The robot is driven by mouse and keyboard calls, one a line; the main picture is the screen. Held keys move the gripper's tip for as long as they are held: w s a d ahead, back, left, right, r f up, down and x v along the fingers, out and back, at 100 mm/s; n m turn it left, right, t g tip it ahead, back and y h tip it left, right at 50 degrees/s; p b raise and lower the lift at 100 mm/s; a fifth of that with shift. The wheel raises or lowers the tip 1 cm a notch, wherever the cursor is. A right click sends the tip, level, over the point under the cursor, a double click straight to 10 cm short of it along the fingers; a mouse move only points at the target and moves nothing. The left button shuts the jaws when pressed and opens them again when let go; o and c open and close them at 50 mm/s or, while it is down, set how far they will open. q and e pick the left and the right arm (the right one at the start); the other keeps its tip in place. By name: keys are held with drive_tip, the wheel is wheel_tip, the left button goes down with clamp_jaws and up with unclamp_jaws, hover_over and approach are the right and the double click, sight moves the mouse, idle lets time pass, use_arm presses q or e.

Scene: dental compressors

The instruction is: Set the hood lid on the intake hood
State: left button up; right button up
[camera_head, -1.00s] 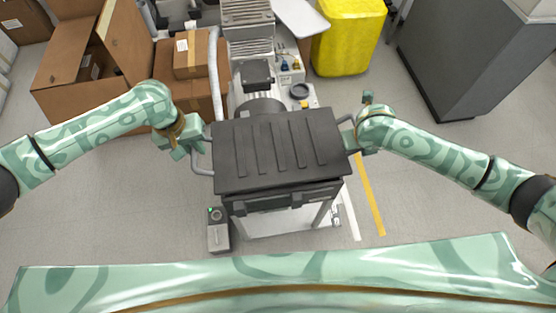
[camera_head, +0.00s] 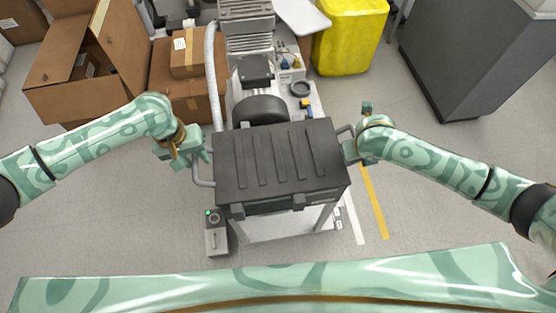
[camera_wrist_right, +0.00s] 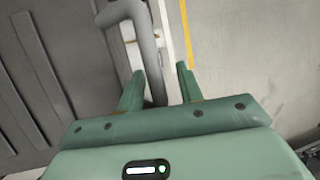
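The hood lid (camera_head: 280,158) is a dark ribbed plate with a grey bent handle on each side. It lies on top of the intake hood, level and square as far as the head view shows. The hood is almost wholly hidden under it, above a pale frame (camera_head: 275,226). My left gripper (camera_head: 201,154) is at the left handle (camera_head: 203,183), its fingers seemingly apart. My right gripper (camera_head: 350,150) is at the right handle. In the right wrist view, the right gripper (camera_wrist_right: 160,82) is open, with the grey handle (camera_wrist_right: 150,50) between its parted fingers, nearer the left one.
A small grey box with a green light (camera_head: 215,232) stands at the front left. Cardboard boxes (camera_head: 185,95) are behind on the left. Compressor parts (camera_head: 262,108) lie behind the lid. A yellow bin (camera_head: 348,38) and a grey cabinet (camera_head: 470,55) stand at the back right.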

drive_tip(key=shift+a+r, duration=0.15)
drive_tip(key=shift+r, duration=0.1)
use_arm(q)
wheel_tip(320, 180, up, 12)
drive_tip(key=a, duration=0.2)
use_arm(e)
drive_tip(key=v, duration=1.1)
drive_tip(key=shift+s+r, duration=0.2)
drive_tip(key=shift+r, duration=0.05)
use_arm(q)
drive_tip(key=shift+a+f, duration=0.1)
drive_tip(key=shift+f, duration=0.05)
use_arm(e)
drive_tip(key=shift+s+f, duration=0.1)
